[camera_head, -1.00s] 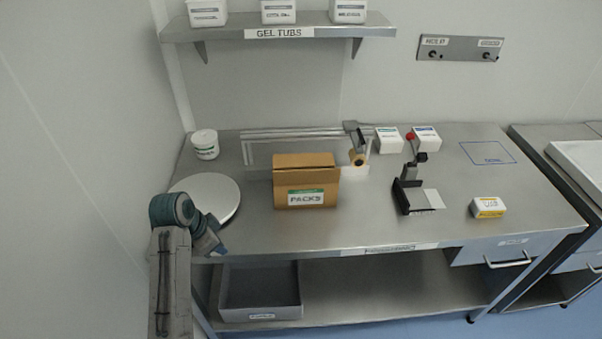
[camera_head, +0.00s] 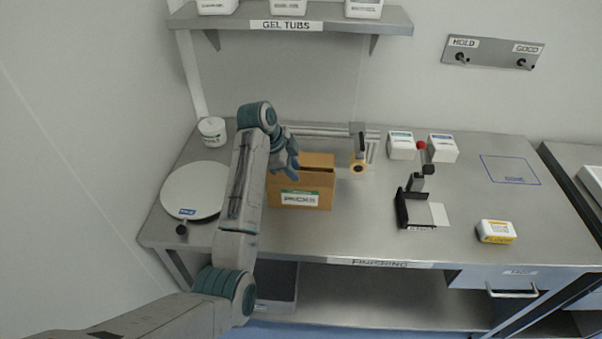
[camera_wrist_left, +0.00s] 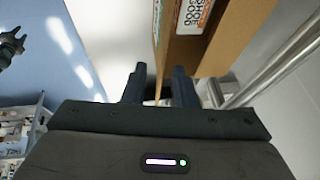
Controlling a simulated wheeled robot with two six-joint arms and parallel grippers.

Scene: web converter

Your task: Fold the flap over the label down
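An open cardboard box (camera_head: 323,195) with a "PACKS" label (camera_head: 299,198) on its front stands on the steel bench. A flap (camera_head: 318,160) shows at its rear top. My left gripper (camera_head: 290,172) is over the box's left part, and my arm hides that side. In the left wrist view the gripper (camera_wrist_left: 158,88) has its two fingers apart, with a gap between them. The box's cardboard (camera_wrist_left: 238,35) is just beyond the right finger, and a printed label (camera_wrist_left: 195,14) shows between cardboard walls. Contact cannot be told. A dark gripper (camera_wrist_left: 10,46), seemingly my right one, shows at the left edge.
A round white turntable (camera_head: 190,190) and a white tub (camera_head: 212,130) are left of the box. A tape roll (camera_head: 358,168) is close on its right. A black stand (camera_head: 408,207) and a yellow-white box (camera_head: 496,231) are farther right. A shelf (camera_head: 340,20) hangs above.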

